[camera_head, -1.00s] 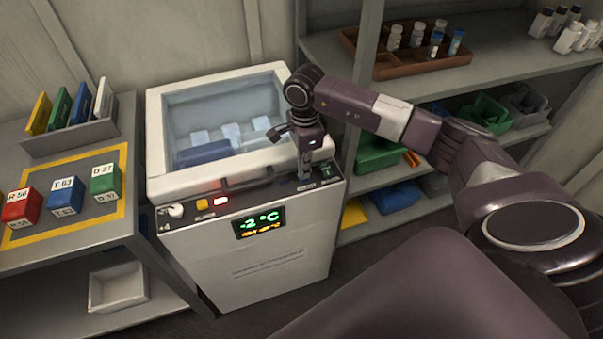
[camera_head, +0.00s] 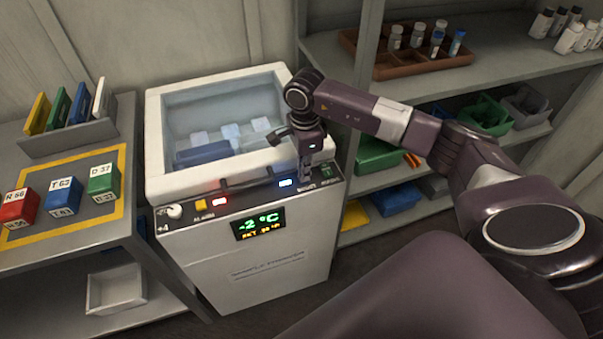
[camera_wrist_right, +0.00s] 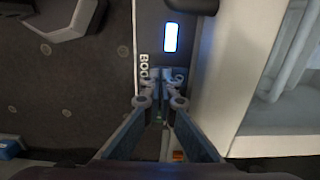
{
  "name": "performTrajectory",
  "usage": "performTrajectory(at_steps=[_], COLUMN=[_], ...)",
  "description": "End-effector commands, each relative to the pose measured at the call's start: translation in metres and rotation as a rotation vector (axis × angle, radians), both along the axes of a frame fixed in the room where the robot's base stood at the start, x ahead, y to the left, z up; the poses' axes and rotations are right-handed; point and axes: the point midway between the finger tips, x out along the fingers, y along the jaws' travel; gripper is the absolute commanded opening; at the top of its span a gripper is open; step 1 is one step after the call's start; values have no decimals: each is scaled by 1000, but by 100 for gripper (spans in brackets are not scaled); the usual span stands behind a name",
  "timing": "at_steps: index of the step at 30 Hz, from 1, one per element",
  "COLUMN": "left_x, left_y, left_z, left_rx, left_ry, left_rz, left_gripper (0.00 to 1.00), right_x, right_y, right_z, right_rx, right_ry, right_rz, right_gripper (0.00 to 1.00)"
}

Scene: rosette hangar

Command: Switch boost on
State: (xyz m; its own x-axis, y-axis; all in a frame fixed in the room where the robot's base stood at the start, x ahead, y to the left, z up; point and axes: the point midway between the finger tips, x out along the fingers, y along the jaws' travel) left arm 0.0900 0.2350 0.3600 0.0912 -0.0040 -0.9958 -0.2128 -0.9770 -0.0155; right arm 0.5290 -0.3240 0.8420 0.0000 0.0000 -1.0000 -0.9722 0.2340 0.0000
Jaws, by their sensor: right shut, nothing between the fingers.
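My right gripper (camera_head: 304,180) is shut and empty at the panel, right of that light. Its fingertips (camera_wrist_right: 160,76) hide the boost switch. My left gripper is out of view.
A side table (camera_head: 70,245) on the left holds red, blue and green labelled blocks and a rack of coloured plates (camera_head: 75,136). Shelves (camera_head: 350,80) on the right hold a brown tray (camera_head: 425,68), bottles and bins. The freezer's rim (camera_head: 240,167) is just behind my gripper.

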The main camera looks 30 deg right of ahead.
Motion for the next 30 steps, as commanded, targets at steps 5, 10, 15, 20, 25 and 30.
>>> performTrajectory(at_steps=[5,10,15,20,25,30], left_x=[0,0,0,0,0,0], left_y=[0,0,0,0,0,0], left_z=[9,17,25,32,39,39], left_rx=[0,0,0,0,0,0], left_ry=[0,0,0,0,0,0], left_rz=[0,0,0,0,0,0], left_gripper=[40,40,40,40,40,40], right_x=[0,0,0,0,0,0], right_y=[0,0,0,0,0,0], right_z=[14,28,42,54,67,69], right_rx=[-1,0,0,0,0,0], right_ry=[-1,0,-1,-1,0,1], right_rz=[0,-1,0,1,1,1], right_gripper=[0,0,0,0,0,0])
